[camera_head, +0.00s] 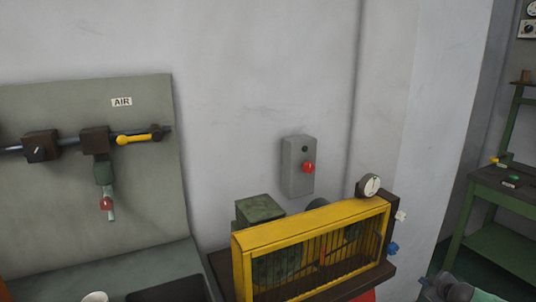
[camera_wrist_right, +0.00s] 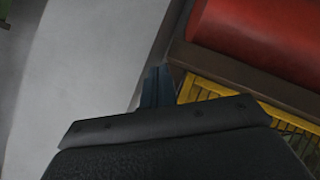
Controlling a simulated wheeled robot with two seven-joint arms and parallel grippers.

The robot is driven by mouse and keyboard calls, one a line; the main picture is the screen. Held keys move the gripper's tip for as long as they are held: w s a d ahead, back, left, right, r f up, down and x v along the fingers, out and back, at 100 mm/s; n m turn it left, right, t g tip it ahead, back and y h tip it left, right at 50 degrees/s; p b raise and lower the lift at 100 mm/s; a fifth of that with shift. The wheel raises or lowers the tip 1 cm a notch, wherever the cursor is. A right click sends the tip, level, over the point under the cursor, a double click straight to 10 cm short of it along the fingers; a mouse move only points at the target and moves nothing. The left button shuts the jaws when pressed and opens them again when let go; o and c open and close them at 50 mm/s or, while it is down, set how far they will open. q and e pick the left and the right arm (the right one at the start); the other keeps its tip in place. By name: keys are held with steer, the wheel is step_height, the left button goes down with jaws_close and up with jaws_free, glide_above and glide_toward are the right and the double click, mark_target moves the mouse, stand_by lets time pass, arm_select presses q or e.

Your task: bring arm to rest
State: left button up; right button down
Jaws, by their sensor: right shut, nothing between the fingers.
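My right gripper (camera_head: 432,287) shows at the bottom edge of the head view, right of the yellow-framed machine. In the right wrist view its two dark bluish fingers (camera_wrist_right: 157,87) are close together, shut with nothing between them. They lie, in that view, beside the edge of a brown ledge and the yellow grille, and I cannot tell how far apart they are from these. My left gripper and arm are not in view.
The machine has a yellow barred guard (camera_head: 240,262), a round gauge (camera_head: 369,186) and a blue knob (camera_head: 392,248). A grey box with a red button (camera_head: 308,168) is on the wall. A panel with air piping (camera_head: 60,185) stands left. A green bench (camera_head: 500,195) is far right. A red cylinder (camera_wrist_right: 265,40) fills the wrist view's upper right.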

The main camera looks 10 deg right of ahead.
steer(key=s+a+f+m+g+h, duration=0.1)
steer(key=s+a+f+g, duration=0.1)
steer(key=s+a+f, duration=0.5)
steer(key=s+a+f+g+h, duration=0.1)
steer(key=s+a+f+g, duration=0.2)
steer(key=a, duration=0.6)
steer(key=s+a+f+m+g+h, duration=0.1)
steer(key=s+a+f, duration=0.5)
steer(key=a+f, duration=0.15)
steer(key=s+a+f+m+g+y, duration=0.1)
steer(key=s+a+f, duration=0.3)
steer(key=s+a, duration=0.4)
steer(key=s+a+f+m+g+y, duration=0.1)
steer(key=s+a+f, duration=0.3)
steer(key=s+a, duration=0.5)
steer(key=s+a+f+m+g+y, duration=0.1)
steer(key=s+a+f, duration=0.3)
steer(key=s+a, duration=0.4)
steer(key=shift+s+a+g+y, duration=0.15)
steer(key=shift+s+g+y, duration=0.45)
steer(key=shift+s, duration=0.5)
